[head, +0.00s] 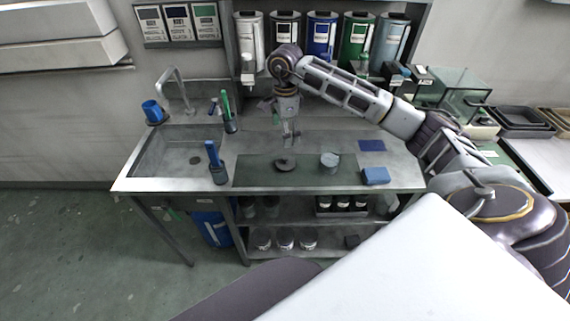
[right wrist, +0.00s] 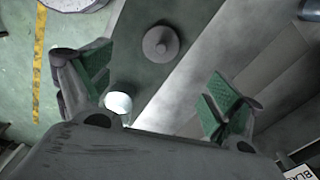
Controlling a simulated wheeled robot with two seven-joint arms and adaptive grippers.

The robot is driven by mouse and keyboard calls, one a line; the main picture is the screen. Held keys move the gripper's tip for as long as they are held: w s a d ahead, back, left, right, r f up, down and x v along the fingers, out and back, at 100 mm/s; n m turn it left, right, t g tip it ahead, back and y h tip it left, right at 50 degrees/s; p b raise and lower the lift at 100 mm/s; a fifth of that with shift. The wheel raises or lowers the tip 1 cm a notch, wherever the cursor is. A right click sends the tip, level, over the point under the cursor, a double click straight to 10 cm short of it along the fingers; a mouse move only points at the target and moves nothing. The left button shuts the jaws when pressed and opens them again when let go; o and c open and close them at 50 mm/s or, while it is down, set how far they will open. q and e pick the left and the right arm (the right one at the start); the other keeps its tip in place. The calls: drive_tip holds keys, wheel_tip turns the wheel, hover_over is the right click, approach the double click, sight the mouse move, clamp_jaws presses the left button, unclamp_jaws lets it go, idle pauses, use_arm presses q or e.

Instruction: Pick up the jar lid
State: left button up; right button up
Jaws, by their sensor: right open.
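The jar lid (head: 285,164) is a dark round disc with a small knob. It lies on the dark mat (head: 253,174) on the metal counter. A grey jar (head: 330,163) stands on the mat to its right. My right gripper (head: 291,140) points down above and slightly behind the lid, apart from it. In the right wrist view its green-padded fingers (right wrist: 160,98) are spread, and the lid (right wrist: 160,42) shows beyond them, not between them. My left gripper is not in view.
A sink (head: 190,155) is left of the mat. A holder with blue-handled tools (head: 219,174) stands at the mat's left edge. A blue block (head: 376,176) is at the right. Dispensers (head: 321,38) line the back. A white rounded thing (right wrist: 118,103) shows near the fingers.

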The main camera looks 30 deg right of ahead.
sight(286, 158)
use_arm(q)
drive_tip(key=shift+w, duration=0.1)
use_arm(e)
drive_tip(key=shift+d, duration=0.1)
idle(0.3)
wheel_tip(286, 158, down, 8)
drive_tip(key=shift+r+p, duration=0.1)
drive_tip(key=shift+p, duration=0.3)
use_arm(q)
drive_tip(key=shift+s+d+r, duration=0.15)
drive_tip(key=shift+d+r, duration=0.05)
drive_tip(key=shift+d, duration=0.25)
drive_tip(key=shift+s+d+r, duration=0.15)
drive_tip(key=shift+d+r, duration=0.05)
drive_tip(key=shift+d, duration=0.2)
use_arm(e)
drive_tip(key=shift+f, duration=0.4)
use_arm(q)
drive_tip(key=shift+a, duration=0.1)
